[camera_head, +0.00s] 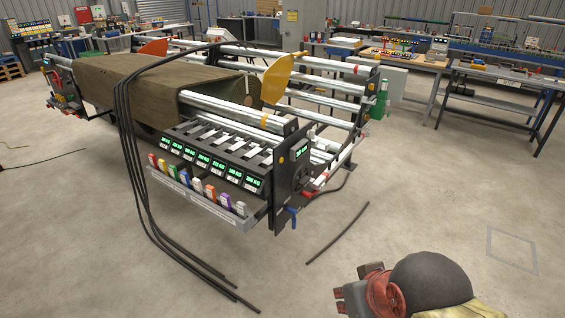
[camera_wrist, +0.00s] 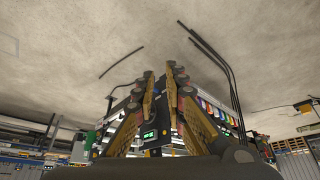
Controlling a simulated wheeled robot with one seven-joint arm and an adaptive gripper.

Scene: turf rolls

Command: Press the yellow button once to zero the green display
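The green display (camera_head: 302,152) is a small lit screen on the dark end plate of the turf roll machine. It also shows in the wrist view (camera_wrist: 150,134), partly framed by my fingers. A small yellow round spot (camera_head: 281,161), which looks like the button, sits on the same end, left of the display. I cannot clearly make out the button in the wrist view. My gripper (camera_head: 356,282) is at the bottom right, well apart from the machine. In the wrist view its two fingers (camera_wrist: 160,78) stand with a narrow empty gap between them.
A row of other green displays (camera_head: 213,167) runs along the machine's front above a tray (camera_head: 200,203) of coloured items. Black cables (camera_head: 130,165) hang over the machine to the floor. A dark rod (camera_head: 338,233) lies on the floor. Workbenches (camera_head: 510,85) stand behind; the right floor is clear.

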